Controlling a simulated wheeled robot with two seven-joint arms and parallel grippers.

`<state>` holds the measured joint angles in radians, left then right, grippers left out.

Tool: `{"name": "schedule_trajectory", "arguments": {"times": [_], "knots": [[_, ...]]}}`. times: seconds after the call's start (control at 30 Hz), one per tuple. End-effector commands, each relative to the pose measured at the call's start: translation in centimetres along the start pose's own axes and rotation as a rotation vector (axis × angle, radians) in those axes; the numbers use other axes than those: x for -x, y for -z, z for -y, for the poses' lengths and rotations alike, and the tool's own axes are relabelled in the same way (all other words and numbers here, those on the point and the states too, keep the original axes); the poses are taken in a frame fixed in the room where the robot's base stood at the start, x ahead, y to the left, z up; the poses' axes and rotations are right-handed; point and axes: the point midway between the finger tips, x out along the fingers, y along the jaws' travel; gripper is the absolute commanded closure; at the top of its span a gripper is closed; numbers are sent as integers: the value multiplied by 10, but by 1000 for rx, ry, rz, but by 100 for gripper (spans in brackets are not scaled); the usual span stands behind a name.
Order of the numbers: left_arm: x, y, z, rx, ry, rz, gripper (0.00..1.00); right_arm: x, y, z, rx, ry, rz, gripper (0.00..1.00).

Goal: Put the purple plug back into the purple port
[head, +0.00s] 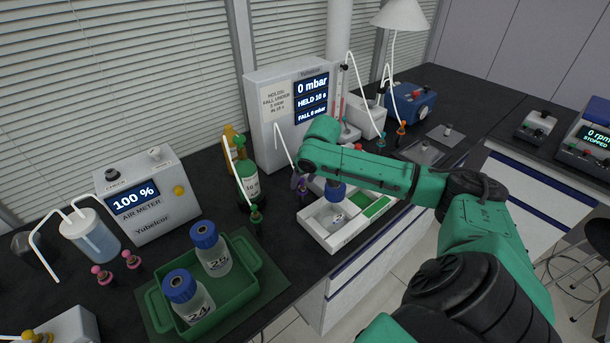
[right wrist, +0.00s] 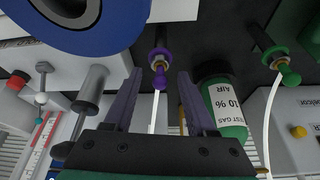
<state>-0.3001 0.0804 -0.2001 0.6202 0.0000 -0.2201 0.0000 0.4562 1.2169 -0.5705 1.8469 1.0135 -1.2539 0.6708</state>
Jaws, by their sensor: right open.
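The purple plug (right wrist: 159,62) shows in the right wrist view as a purple stem with a brass-coloured ring and a rounded purple end. A white tube runs close by it. In the head view a small purple part (head: 300,185) stands by the meter's front, partly hidden by my right arm. My right gripper (right wrist: 159,74) is open; its two fingers lie on either side of the plug, with a gap to each. In the head view the gripper is mostly hidden behind my forearm. My left gripper is not in view.
A blue-capped bottle (head: 335,189) stands in the white tray (head: 350,237) close to my right gripper. A green plug (right wrist: 272,52) and the test gas bottle (right wrist: 226,105) are nearby. The pressure meter (head: 273,130) stands behind. A green crate (head: 262,283) holds two bottles.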

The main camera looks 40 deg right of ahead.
Motion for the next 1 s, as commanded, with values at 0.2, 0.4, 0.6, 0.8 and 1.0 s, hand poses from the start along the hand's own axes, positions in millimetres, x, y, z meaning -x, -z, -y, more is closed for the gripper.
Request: {"name": "schedule_trajectory", "arguments": {"times": [0.2, 0.4, 0.6, 0.8, 1.0], "knots": [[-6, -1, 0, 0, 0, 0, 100, 34, 0, -1, 2, -4, -4, 43], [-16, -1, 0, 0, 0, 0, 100, 92, 0, -1, 3, -6, -6, 43], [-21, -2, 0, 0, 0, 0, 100, 135, 0, 0, 1, -2, -4, 43], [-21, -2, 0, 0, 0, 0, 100, 144, 0, 0, 1, -1, 1, 43], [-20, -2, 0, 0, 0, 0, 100, 144, 0, 0, 0, 0, 0, 43]]}}
